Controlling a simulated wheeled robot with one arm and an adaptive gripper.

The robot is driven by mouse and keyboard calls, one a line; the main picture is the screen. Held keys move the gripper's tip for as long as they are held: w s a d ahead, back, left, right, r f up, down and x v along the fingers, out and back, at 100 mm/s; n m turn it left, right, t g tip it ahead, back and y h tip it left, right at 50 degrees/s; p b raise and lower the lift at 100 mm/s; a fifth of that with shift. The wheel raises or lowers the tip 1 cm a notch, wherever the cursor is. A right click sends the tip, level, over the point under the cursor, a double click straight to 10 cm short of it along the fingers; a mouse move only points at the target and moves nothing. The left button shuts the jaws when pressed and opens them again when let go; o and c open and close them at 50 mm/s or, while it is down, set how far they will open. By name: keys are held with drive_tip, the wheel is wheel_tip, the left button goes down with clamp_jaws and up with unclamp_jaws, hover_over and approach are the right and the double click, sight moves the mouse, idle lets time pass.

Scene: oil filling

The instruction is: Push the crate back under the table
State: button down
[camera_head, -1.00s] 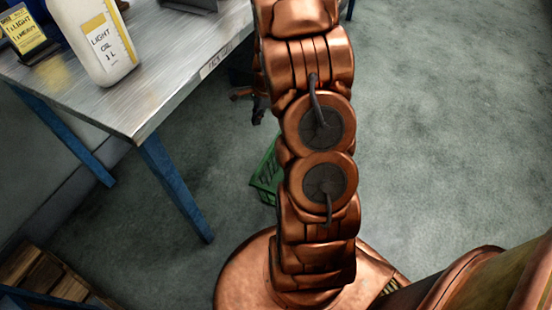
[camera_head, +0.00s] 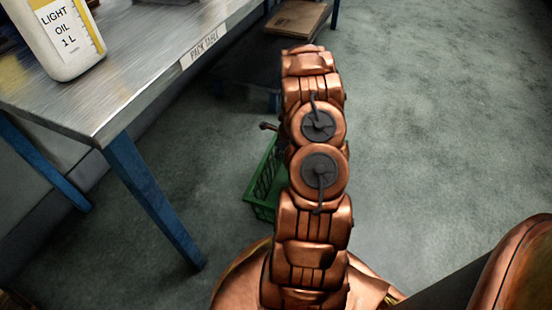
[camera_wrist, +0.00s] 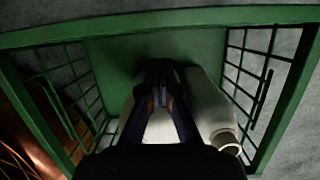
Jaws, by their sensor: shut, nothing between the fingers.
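The green crate (camera_head: 262,185) stands on the floor to the right of the table's front leg, in the open. My arm hides its right part in the head view. In the wrist view its green rim (camera_wrist: 200,17) and mesh sides surround my gripper's view. A pale bottle (camera_wrist: 205,105) lies inside it with its mouth toward the lower right. My gripper (camera_wrist: 160,75) is shut and empty, pointing into the crate over the bottle. I cannot tell whether the fingers touch the crate or bottle. The pack table (camera_head: 150,75) is at the left.
The table's front blue leg (camera_head: 150,205) stands left of the crate. A light oil bottle (camera_head: 62,45) is on the tabletop. A brown board (camera_head: 297,17) lies at the back beyond the table. The floor (camera_head: 440,130) to the right is clear.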

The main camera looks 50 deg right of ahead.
drive_tip(key=b, duration=0.3)
hover_over(270, 172)
drive_tip(key=s, duration=0.2)
drive_tip(key=s+d+x, duration=0.1)
drive_tip(key=s+x, duration=0.1)
drive_tip(key=x, duration=0.5)
drive_tip(key=shift+w+d+f, duration=0.1)
drive_tip(key=shift+w+f, duration=0.15)
drive_tip(key=shift+f, duration=0.25)
drive_tip(key=shift+w+d+f, duration=0.1)
drive_tip(key=shift+w+f, duration=0.15)
drive_tip(key=shift+f, duration=0.25)
drive_tip(key=shift+r, duration=0.1)
